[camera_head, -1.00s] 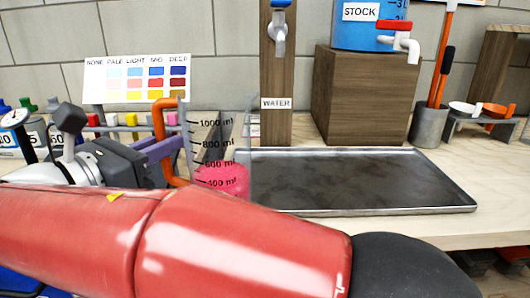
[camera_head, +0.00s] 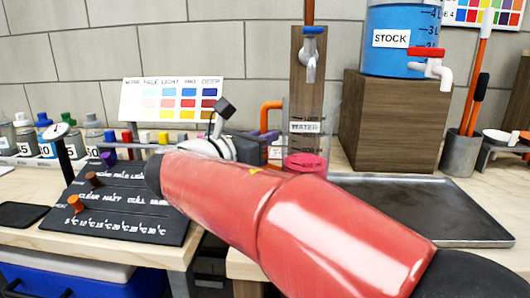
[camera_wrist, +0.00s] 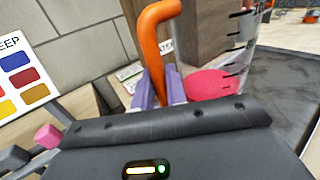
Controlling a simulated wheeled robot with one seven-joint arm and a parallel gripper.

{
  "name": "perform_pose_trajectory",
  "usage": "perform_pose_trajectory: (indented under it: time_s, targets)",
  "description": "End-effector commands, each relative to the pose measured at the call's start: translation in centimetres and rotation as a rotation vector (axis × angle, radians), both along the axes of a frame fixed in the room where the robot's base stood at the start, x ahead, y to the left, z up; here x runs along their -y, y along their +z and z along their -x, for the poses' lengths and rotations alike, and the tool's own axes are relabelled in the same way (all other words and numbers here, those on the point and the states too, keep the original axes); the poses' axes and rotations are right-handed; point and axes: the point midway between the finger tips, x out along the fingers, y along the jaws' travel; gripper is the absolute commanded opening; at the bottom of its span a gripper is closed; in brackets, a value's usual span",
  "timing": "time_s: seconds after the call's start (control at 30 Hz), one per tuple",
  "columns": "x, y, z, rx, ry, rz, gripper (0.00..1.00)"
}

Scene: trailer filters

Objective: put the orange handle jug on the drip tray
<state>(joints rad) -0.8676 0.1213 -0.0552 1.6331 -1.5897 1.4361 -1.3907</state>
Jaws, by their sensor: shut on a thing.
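The orange handle jug (camera_head: 306,140) is clear, with pink liquid in its bottom. In the head view it stands out behind my red arm, in front of the water tap post, at the left end of the drip tray (camera_head: 440,205). My gripper (camera_wrist: 167,92) is shut on the jug's orange handle (camera_wrist: 152,48), with purple fingers on either side of it in the wrist view. The pink liquid (camera_wrist: 212,82) looks slightly tilted there. My arm hides the jug's base and the tray's near left part, so I cannot tell whether they touch.
A wooden block (camera_head: 390,120) bearing the blue stock tank (camera_head: 390,45) stands behind the tray. The water tap (camera_head: 311,62) is on a post above the jug. A colour chart (camera_head: 172,100) and several bottles are at the left. The tray's visible surface is empty.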

Motion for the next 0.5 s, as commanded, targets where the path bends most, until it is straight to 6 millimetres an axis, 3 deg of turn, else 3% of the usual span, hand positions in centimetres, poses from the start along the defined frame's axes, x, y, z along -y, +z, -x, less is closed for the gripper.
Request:
perform_pose_trajectory:
  time_s: [0.3,0.5]
  targets:
    - [0.4,-3.1,-0.4,0.000,-0.001,0.003,0.00]
    - [0.4,-3.4,-0.4,0.002,-0.001,0.000,0.00]
